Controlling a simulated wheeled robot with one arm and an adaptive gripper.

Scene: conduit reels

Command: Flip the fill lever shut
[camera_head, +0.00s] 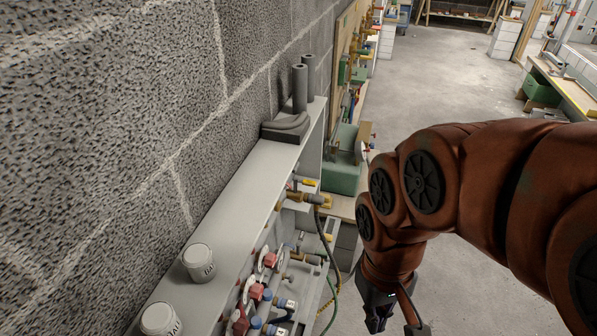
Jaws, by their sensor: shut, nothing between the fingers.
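A brass valve (316,199) with a yellow tip sticks out from the front of the grey panel. Another yellow-tipped lever (305,182) sits just above it. Which of these is the fill lever, and how it is turned, I cannot tell at this size. My gripper (377,322) hangs at the bottom centre, to the right of and nearer than the valves, apart from them. It is dark, shut and empty; its fingertips are partly cut off by the frame edge.
A grey ledge (236,190) runs along the block wall, bearing two white lidded pots (199,262) and dark pipes (300,88). Red and blue fittings (268,262) crowd the panel below. A green-yellow hose (328,258) hangs near my gripper. Open floor (440,85) lies beyond.

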